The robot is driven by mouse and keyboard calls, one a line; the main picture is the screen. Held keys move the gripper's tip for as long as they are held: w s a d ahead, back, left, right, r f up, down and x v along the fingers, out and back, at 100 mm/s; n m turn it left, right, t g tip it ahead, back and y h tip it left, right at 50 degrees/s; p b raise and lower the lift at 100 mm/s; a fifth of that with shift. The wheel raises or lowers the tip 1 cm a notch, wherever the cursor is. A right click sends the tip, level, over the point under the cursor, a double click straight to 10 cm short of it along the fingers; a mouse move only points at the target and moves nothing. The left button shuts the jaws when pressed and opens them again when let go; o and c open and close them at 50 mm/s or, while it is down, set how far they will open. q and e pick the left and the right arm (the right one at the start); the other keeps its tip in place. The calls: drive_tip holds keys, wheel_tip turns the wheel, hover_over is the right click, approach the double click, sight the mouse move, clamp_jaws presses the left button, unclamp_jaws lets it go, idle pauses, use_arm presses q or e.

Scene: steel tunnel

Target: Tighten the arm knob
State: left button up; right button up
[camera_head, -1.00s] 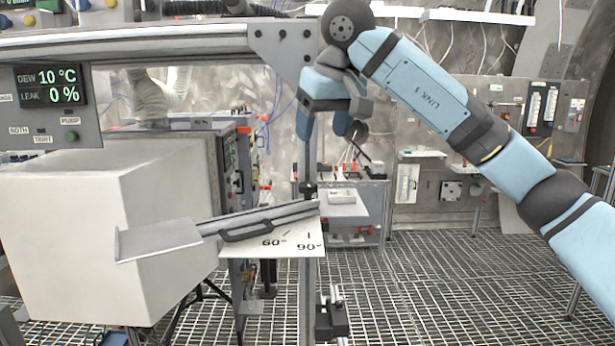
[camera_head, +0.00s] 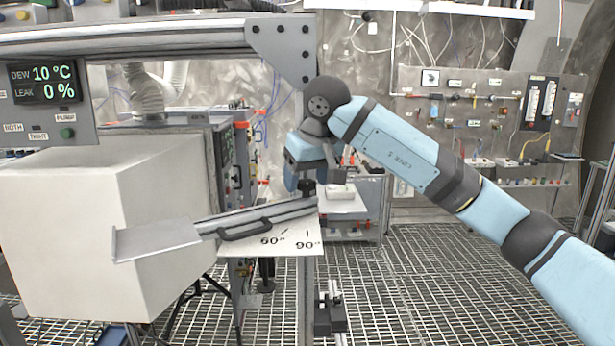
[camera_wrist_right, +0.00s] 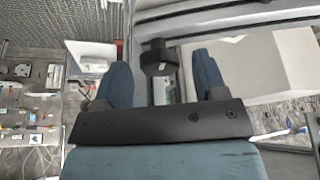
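The arm knob (camera_head: 307,188) is a small black knob on the post at the right end of the metal swing arm (camera_head: 265,214). It also shows in the right wrist view (camera_wrist_right: 158,60), between the two blue fingers. My right gripper (camera_head: 308,174) is just above and behind the knob in the head view. Its fingers stand apart, with a gap on each side of the knob in the wrist view, so it is open and empty. The arm lies over a white angle plate (camera_head: 285,246) marked 60 and 90. My left gripper is not in view.
A large pale box (camera_head: 60,235) stands at the left, beside the arm's flat end plate (camera_head: 155,240). A display panel (camera_head: 45,85) and a steel beam (camera_head: 150,38) lie above. A wall panel (camera_head: 490,115) is at the back right. The grating floor at right is open.

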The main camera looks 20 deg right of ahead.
drive_tip(key=c, duration=0.8)
drive_tip(key=shift+m, duration=0.3)
drive_tip(key=m+h, duration=0.1)
drive_tip(key=m, duration=0.2)
drive_tip(key=shift+a+m+h, duration=0.1)
drive_tip(key=shift+m+h, duration=0.3)
drive_tip(key=m+h, duration=0.1)
drive_tip(key=m, duration=0.1)
drive_tip(key=shift+a+r+m+p, duration=0.1)
drive_tip(key=shift+m+p, duration=0.2)
drive_tip(key=m+g+h, duration=0.1)
drive_tip(key=m, duration=0.3)
drive_tip(key=shift+w+a+p, duration=0.1)
drive_tip(key=shift+p, duration=0.3)
drive_tip(key=shift+w+m+g+h+p, duration=0.1)
drive_tip(key=shift+m+g+h+p, duration=0.25)
drive_tip(key=shift+m, duration=0.7)
drive_tip(key=shift+m+g+h+p, duration=0.25)
drive_tip(key=shift+m+g, duration=0.1)
drive_tip(key=shift+m, duration=0.7)
